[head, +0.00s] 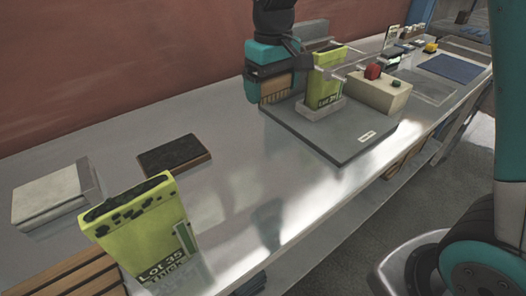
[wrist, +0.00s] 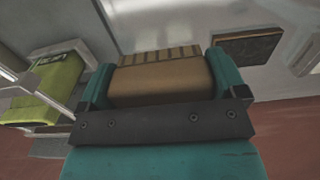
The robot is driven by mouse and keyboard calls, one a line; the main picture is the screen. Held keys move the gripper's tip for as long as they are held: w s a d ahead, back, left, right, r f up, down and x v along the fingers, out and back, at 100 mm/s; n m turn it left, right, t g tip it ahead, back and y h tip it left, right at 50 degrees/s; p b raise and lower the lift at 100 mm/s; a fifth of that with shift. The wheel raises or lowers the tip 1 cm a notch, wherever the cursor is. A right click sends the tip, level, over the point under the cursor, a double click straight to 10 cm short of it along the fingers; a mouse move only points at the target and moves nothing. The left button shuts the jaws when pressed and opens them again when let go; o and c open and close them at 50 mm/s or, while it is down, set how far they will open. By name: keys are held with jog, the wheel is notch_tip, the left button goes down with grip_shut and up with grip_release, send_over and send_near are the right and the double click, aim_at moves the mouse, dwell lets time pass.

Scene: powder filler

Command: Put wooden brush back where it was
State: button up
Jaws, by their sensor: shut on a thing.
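The wooden brush (head: 277,89) is in my gripper (head: 274,82), held above the table beside the filler machine. In the wrist view, the brush (wrist: 160,84) is a brown block with a ridged, slatted edge. It sits between the two teal fingers of my gripper (wrist: 160,78), which are shut on its sides. A dark flat pad with a wooden edge (head: 174,154) lies on the table, lower left of my gripper in the head view and apart from it. It also shows at upper right in the wrist view (wrist: 246,48).
The grey filler base (head: 345,150) bears a green pack (head: 325,82) close right of my gripper, and a control box with a red button (head: 378,92). A green pack marked Lot 35 (head: 147,235) and a pale box (head: 50,200) stand at left.

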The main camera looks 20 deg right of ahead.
aim_at(270, 163)
jog(key=shift+w+a+f, duration=0.1)
jog(key=shift+w+f, duration=0.05)
jog(key=shift+f, duration=0.1)
notch_tip(270, 163, down, 19)
jog(key=shift+f+p, duration=0.1)
jog(key=shift+p, duration=0.85)
jog(key=o, duration=0.4)
jog(key=shift+f, duration=0.1)
jog(key=shift+o, duration=0.7)
jog(key=shift+r, duration=0.3)
notch_tip(270, 163, up, 12)
jog(key=b, duration=0.2)
jog(key=s+a+r+n+y, duration=0.1)
jog(key=s+r, duration=0.3)
jog(key=s, duration=0.8)
jog(key=s+a+r+n+y, duration=0.2)
jog(key=s+r, duration=0.3)
jog(key=s, duration=0.7)
jog(key=shift+s+a+y, duration=0.3)
jog(key=shift+a+y, duration=0.25)
jog(key=shift+y, duration=0.05)
